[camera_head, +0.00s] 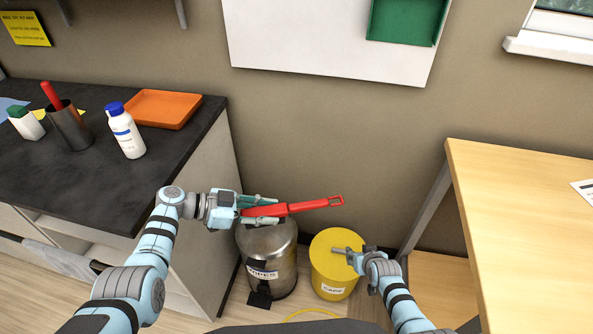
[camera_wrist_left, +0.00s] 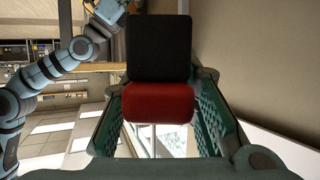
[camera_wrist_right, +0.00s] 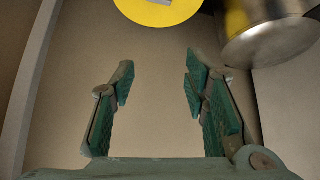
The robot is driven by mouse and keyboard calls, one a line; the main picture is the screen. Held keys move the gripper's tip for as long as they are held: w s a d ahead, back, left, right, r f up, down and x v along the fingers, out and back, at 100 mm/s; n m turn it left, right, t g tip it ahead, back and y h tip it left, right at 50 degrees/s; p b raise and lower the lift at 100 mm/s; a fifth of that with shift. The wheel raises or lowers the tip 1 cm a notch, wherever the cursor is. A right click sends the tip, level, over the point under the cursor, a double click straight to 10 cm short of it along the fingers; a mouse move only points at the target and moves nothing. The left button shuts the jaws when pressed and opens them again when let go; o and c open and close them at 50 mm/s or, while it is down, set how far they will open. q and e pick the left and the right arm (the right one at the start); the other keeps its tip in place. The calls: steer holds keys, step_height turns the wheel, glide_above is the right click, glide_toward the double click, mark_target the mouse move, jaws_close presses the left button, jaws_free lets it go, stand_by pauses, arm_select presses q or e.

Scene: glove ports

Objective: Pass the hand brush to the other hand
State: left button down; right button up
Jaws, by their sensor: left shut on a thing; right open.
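The red hand brush (camera_head: 310,205) is held roughly level in front of the wall, its handle and loop end pointing right. My left gripper (camera_head: 268,209) is shut on its left part. In the left wrist view the brush (camera_wrist_left: 158,104) shows as a red block between the green finger pads, with a black part above it. My right gripper (camera_head: 349,254) is lower and to the right, apart from the brush, over the yellow bin in the head view. In the right wrist view its fingers (camera_wrist_right: 158,75) are spread with nothing between them.
A steel pedal bin (camera_head: 268,262) and a yellow bin (camera_head: 333,270) stand on the floor below. A dark counter (camera_head: 95,185) at left bears an orange tray (camera_head: 160,110), a bottle (camera_head: 126,135) and a cup (camera_head: 70,128). A wooden table (camera_head: 520,210) is at right.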

steer(key=w+a+r+n+t+y, duration=0.1)
steer(key=w+a+r+t, duration=0.1)
steer(key=w+r, duration=0.85)
steer(key=w+a+r+t, duration=0.2)
steer(key=w+r, duration=0.6)
steer(key=r, duration=0.6)
arm_select(q)
steer(key=shift+d, duration=0.15)
steer(key=shift+s+a, duration=0.1)
steer(key=shift+a, duration=0.1)
arm_select(e)
step_height(320, 180, up, 10)
steer(key=r+n+g+h, duration=0.1)
steer(key=n+g, duration=1.1)
steer(key=n, duration=0.7)
glide_above(297, 205)
arm_select(q)
steer(key=shift+d, duration=0.1)
arm_select(e)
step_height(297, 205, down, 12)
steer(key=shift+f, duration=0.2)
